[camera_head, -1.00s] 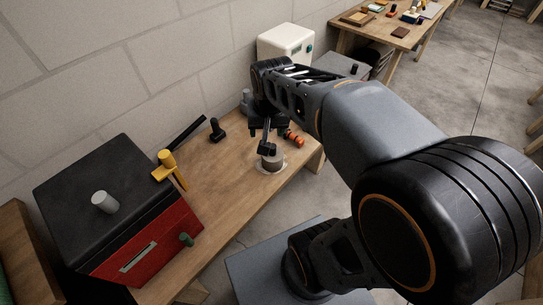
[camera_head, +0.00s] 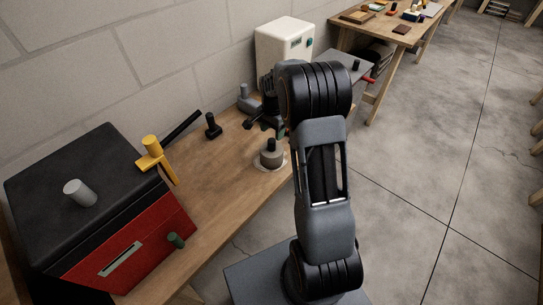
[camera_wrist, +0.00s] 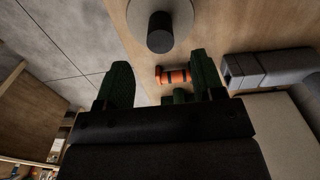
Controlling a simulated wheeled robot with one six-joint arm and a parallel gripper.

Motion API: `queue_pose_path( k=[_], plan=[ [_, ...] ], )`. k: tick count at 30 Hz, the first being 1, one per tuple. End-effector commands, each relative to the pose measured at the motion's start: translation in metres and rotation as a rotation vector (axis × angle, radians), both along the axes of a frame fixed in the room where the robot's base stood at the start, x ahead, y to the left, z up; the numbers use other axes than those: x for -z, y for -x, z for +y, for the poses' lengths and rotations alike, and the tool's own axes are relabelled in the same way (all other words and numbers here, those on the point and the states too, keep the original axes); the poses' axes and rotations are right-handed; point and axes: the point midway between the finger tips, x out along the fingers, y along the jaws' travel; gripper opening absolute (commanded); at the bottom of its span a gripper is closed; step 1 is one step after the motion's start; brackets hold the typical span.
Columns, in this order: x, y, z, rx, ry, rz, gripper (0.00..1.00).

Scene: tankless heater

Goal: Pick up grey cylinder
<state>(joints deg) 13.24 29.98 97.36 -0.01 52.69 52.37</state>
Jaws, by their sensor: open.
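A light grey cylinder (camera_head: 80,193) lies on the black top of the red-fronted box at the left. A second grey round piece with a dark knob (camera_head: 271,156) stands upright on a pale disc on the workbench. In the wrist view its dark knob (camera_wrist: 160,32) is at the top, in front of my fingertips. My gripper (camera_head: 265,124) is above the back of the bench, behind that knobbed piece and far from the box. In the wrist view my gripper (camera_wrist: 162,80) is open and empty, its dark green fingers spread apart.
A yellow tool (camera_head: 152,156) is at the box's edge. A black upright piece (camera_head: 212,127) and a grey tool (camera_head: 247,99) stand near the wall. An orange-and-black cylinder (camera_wrist: 172,76) shows between my fingers. A white unit (camera_head: 284,42) stands behind. The bench's middle is mostly clear.

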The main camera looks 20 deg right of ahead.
Motion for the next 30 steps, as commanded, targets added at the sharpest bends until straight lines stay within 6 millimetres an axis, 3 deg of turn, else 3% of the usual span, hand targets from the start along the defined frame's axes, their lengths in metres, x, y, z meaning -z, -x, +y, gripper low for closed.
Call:
queue_pose_path(
  k=[3, 11, 21, 30],
  plan=[
    [0.015, 0.000, 0.000, -0.001, 0.000, 0.001, 0.62],
    [0.030, 0.001, 0.001, -0.003, 0.000, 0.002, 0.62],
    [0.071, 0.000, 0.002, -0.003, 0.000, 0.001, 0.62],
    [0.076, 0.000, 0.002, -0.003, 0.000, -0.001, 0.62]
  ],
)
